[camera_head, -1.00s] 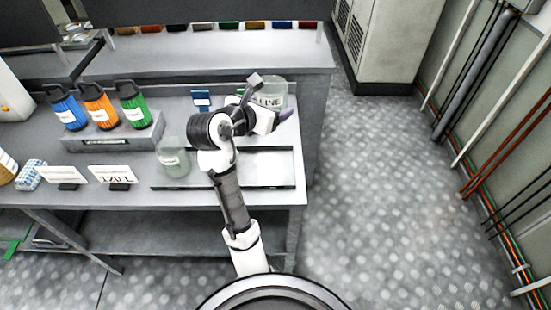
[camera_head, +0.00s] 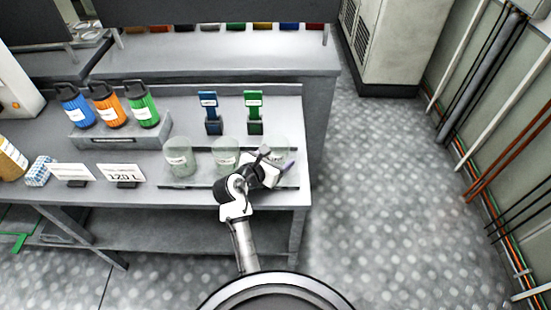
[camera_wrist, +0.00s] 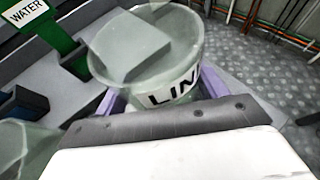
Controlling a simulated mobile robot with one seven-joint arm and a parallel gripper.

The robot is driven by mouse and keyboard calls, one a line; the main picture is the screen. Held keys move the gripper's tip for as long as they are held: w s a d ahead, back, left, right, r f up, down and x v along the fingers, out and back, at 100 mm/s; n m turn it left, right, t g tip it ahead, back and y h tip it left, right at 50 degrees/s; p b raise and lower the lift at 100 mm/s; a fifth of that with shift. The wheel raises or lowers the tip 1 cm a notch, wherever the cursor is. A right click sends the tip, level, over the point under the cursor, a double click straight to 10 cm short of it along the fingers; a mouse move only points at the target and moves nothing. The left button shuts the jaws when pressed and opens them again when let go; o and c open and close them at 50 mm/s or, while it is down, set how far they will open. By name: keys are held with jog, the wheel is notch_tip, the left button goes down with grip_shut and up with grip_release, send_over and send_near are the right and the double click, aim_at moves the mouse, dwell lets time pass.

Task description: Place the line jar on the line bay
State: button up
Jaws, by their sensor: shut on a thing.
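In the head view the jar (camera_head: 276,147) is partly hidden behind my gripper (camera_head: 270,168), over the right end of a dark flat tray (camera_head: 205,183). I cannot tell whether the jar touches the tray. No marking for the line bay is readable.
Two more clear jars, left (camera_head: 180,158) and middle (camera_head: 225,153), stand on the tray left of my gripper. A blue stand (camera_head: 210,115) and a green stand (camera_head: 254,113) are behind. Blue, orange and green bottles sit in a grey rack (camera_head: 120,136). The bench's right edge is near.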

jog(key=shift+f, duration=0.35)
jog(key=shift+f, duration=0.1)
jog(key=o, duration=1.2)
jog(key=shift+c, duration=0.2)
